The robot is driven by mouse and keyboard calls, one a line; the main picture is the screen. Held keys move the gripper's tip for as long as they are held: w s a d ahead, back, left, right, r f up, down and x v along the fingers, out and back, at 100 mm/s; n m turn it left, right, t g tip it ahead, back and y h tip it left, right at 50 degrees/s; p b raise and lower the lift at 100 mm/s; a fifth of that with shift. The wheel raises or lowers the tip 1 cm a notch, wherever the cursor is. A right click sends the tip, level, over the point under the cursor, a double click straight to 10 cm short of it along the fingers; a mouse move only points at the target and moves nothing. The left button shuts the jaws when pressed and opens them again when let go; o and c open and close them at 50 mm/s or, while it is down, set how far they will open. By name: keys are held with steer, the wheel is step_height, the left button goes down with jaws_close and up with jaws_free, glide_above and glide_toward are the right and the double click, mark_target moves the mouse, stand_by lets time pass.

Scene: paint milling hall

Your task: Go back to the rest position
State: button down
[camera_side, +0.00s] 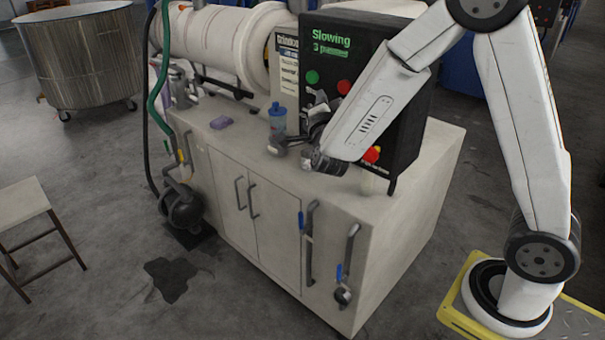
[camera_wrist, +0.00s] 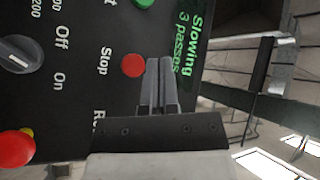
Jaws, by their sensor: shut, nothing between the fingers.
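My gripper (camera_side: 318,104) is in front of the black control panel (camera_side: 408,110), at the end of my bent arm. In the wrist view its two grey fingers (camera_wrist: 159,64) lie together with nothing held. They show beside the red Stop button (camera_wrist: 133,65), which also shows in the side view (camera_side: 343,87). I cannot tell whether they touch the panel. The panel's green display (camera_wrist: 187,45) reads "Slowing 3 passes". A green button (camera_side: 312,77) sits left of the red one in the side view.
A large red button (camera_side: 372,154) is low on the panel. The white mill drum (camera_side: 222,40) stands behind. A metal tub (camera_side: 80,60) and stool (camera_side: 22,200) are left.

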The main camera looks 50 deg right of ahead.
steer(key=s+a+f+n+g+y, duration=0.3)
steer(key=a+f+n+y, duration=0.6)
steer(key=n+y, duration=0.4)
steer(key=s+f+n+g+y, duration=0.1)
steer(key=s+f+n+g, duration=0.2)
steer(key=s, duration=0.4)
steer(key=s+f+n+g, duration=0.3)
steer(key=s+n+g, duration=0.1)
steer(key=s, duration=0.4)
steer(key=shift+a+f+n+g+y, duration=0.3)
steer(key=shift+n+g+y, duration=0.1)
steer(key=shift+g, duration=0.5)
